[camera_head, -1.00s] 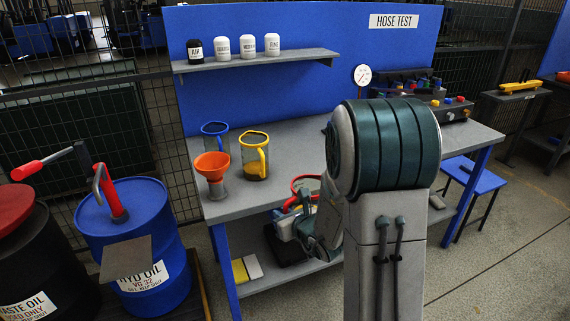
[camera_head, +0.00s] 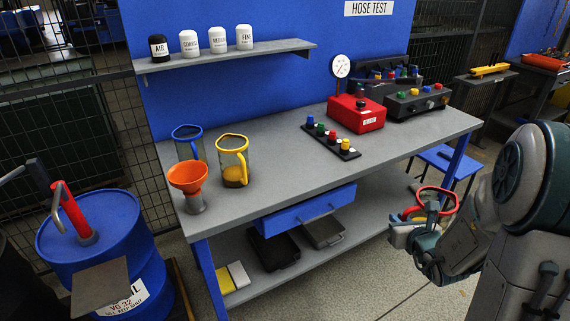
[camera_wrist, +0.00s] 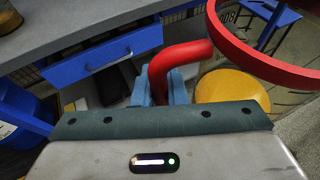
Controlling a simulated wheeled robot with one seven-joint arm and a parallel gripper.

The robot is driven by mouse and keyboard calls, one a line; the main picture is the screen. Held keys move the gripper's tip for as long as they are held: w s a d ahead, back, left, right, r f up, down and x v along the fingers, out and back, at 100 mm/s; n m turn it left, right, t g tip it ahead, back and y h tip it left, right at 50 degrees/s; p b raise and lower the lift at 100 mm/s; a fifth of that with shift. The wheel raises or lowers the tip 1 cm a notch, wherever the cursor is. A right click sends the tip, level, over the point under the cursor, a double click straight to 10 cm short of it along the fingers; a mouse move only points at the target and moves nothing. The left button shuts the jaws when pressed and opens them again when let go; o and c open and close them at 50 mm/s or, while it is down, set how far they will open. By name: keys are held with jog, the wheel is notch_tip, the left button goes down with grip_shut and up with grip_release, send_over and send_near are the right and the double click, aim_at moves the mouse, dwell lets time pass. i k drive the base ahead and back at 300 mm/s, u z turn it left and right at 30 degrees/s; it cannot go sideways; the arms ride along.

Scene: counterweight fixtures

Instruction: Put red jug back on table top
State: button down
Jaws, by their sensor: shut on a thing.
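The red jug shows in the head view as a red rim (camera_head: 432,190) at the right, out in front of the table. In the wrist view its red handle (camera_wrist: 182,60) runs down between my gripper's fingers (camera_wrist: 160,88), and its rim arcs at the upper right. My gripper (camera_head: 430,218) is shut on that handle, below table-top height. A yellow disc below the rim seems to be the jug's contents. The jug's clear body is hard to make out. The grey table top (camera_head: 285,165) has bare room across its front and middle.
A yellow-rimmed jug (camera_head: 233,160), a blue-rimmed jug (camera_head: 186,138) and an orange funnel (camera_head: 187,178) stand at the table's left. A red gauge box (camera_head: 357,113) and a knob strip (camera_head: 331,141) stand toward the right. A blue drawer (camera_head: 306,211) juts out below the front edge.

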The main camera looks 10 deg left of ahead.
aim_at(285, 169)
jog(key=z, duration=1.65)
jog(key=k, duration=1.25)
jog(key=u, duration=2.05)
jog(key=i, duration=0.35)
jog(key=z, duration=0.1)
